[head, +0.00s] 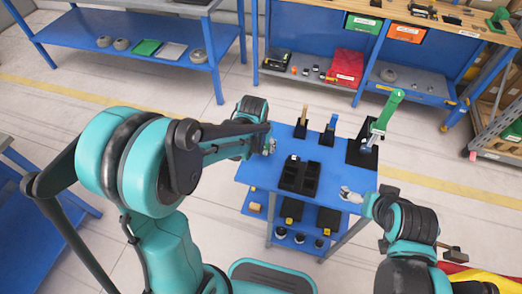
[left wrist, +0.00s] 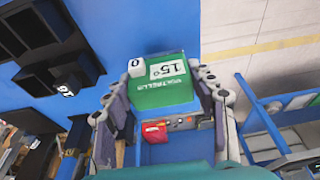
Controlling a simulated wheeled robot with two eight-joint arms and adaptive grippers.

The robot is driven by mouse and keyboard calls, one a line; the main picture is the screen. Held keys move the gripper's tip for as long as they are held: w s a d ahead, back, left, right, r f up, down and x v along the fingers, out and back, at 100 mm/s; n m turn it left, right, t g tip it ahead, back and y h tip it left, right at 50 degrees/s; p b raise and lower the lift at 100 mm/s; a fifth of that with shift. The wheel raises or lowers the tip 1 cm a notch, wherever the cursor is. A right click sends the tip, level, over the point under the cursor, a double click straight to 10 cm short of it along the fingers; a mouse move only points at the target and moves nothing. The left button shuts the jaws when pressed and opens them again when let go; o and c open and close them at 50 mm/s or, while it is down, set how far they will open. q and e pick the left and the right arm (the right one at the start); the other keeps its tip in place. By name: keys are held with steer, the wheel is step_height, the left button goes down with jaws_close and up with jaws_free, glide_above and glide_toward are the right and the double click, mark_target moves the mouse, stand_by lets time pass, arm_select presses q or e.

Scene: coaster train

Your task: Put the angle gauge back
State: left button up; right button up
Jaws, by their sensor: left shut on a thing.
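My left gripper (head: 270,146) is over the left part of the blue table (head: 260,176). In the left wrist view, its two fingers (left wrist: 163,112) are shut on a green block (left wrist: 172,92) with a white "15°" label, which looks like the angle gauge. The gauge cannot be made out in the head view. A black tray with open compartments (head: 299,176) stands on the table, right of the gripper; black compartments (left wrist: 40,28) also show at the upper left of the wrist view. My right gripper (head: 370,206) is by the table's right edge, its fingers unclear.
A green-handled tool (head: 386,111) stands on a black base at the table's back right. Two small black stands (head: 328,134) are along the back edge. White round pieces (head: 349,194) lie near the right gripper. Workbenches stand beyond a clear floor strip.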

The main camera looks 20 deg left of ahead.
arm_select(q)
step_height(320, 180, down, 3)
steer(key=shift+r+b, duration=0.15)
steer(key=shift+b, duration=0.2)
steer(key=o, duration=1.2)
steer(key=shift+o, duration=0.2)
